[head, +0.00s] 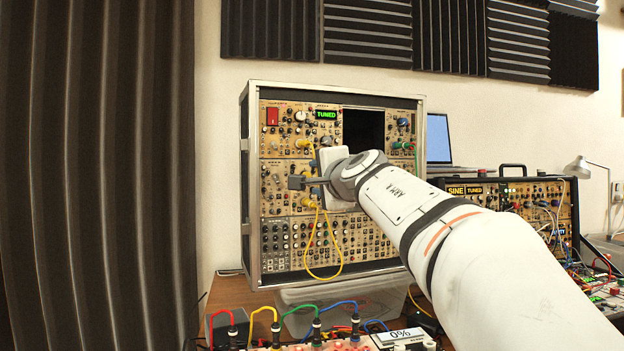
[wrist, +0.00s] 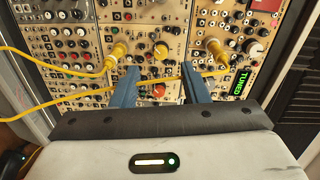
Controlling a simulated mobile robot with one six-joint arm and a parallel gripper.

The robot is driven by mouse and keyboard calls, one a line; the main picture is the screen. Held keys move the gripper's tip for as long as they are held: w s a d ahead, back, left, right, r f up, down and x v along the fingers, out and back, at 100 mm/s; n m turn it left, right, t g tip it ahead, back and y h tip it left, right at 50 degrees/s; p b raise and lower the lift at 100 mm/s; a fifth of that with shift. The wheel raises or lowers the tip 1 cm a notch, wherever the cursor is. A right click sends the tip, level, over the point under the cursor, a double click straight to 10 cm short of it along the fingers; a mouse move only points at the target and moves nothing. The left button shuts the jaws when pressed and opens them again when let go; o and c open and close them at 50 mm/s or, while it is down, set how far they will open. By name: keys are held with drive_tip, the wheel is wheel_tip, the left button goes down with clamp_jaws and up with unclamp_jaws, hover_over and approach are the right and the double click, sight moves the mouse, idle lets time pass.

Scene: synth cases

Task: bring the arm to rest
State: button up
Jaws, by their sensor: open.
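My arm reaches in from the lower right of the head view. My gripper (head: 297,182) is in front of the left part of the tall synth case (head: 335,268). In the wrist view my gripper (wrist: 158,75) has its two blue-grey fingers apart, with nothing held between them. The fingers point at the panel; I cannot tell whether they touch it. A yellow plug (wrist: 113,53) sits beside the left finger and another yellow plug (wrist: 214,46) lies beyond the right finger. A yellow cable (head: 338,262) hangs in a loop below the gripper. My wrist hides part of the panel.
A green "TUNED" display (head: 326,114) is lit on the case. A second synth case (head: 520,195) and a laptop (head: 439,140) stand to the right. Coloured cables and a "0%" display (head: 400,335) are at the front. A dark curtain (head: 95,170) fills the left.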

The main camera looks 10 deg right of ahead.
drive_tip(key=shift+s+d, duration=0.15)
drive_tip(key=shift+s, duration=0.7)
